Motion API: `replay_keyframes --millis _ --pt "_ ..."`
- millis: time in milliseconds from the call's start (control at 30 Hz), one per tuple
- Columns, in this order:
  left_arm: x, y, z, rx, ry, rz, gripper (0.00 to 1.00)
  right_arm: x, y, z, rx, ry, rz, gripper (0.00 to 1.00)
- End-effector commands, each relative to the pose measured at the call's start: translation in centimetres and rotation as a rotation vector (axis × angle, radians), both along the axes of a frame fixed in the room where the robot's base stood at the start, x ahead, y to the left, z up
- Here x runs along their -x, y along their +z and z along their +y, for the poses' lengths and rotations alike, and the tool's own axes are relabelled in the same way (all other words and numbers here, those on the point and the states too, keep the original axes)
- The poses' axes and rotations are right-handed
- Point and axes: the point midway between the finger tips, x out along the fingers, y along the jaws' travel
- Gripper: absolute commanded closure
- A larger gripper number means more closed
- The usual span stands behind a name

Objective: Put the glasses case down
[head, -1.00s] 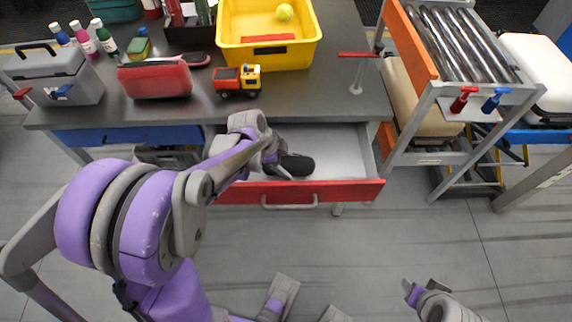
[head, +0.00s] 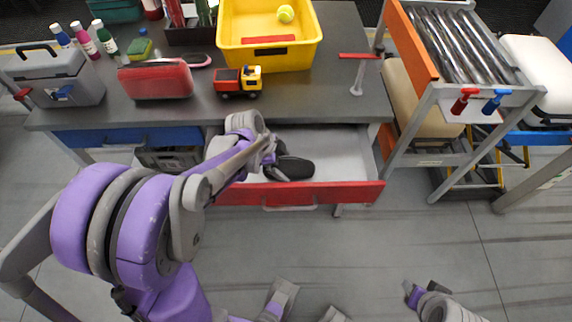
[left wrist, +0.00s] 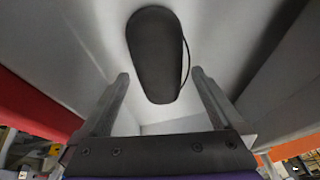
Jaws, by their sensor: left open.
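The black glasses case (head: 294,168) lies in the open drawer with the red front (head: 345,193). In the left wrist view the case (left wrist: 155,55) lies on the drawer's pale floor, just beyond my left fingertips. My left gripper (left wrist: 160,80) is open, with nothing between its fingers. In the head view my left gripper (head: 268,152) is over the drawer, beside the case, and partly hidden by its own wrist. My right gripper (head: 425,290) is low at the bottom right, far from the drawer; its jaws are too small to judge.
On the grey table (head: 320,95) above the drawer are a yellow bin (head: 235,55), a toy truck (head: 238,82), a red case (head: 155,80) and a grey toolbox (head: 75,90). A roller rack (head: 405,45) stands to the right. The drawer's right part is clear.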

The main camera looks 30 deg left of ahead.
Motion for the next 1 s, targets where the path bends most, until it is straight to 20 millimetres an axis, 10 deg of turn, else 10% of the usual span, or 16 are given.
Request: replay_keyframes --millis 600,1000 --pt "3.3 9.4 2.6 0.000 0.007 0.002 0.00 -0.2 2.2 0.0 0.000 0.000 -0.007 0.55" --pt "10.1 9.1 -4.3 0.010 0.514 0.099 0.00 -0.2 2.2 0.0 0.000 0.000 -0.007 0.55"
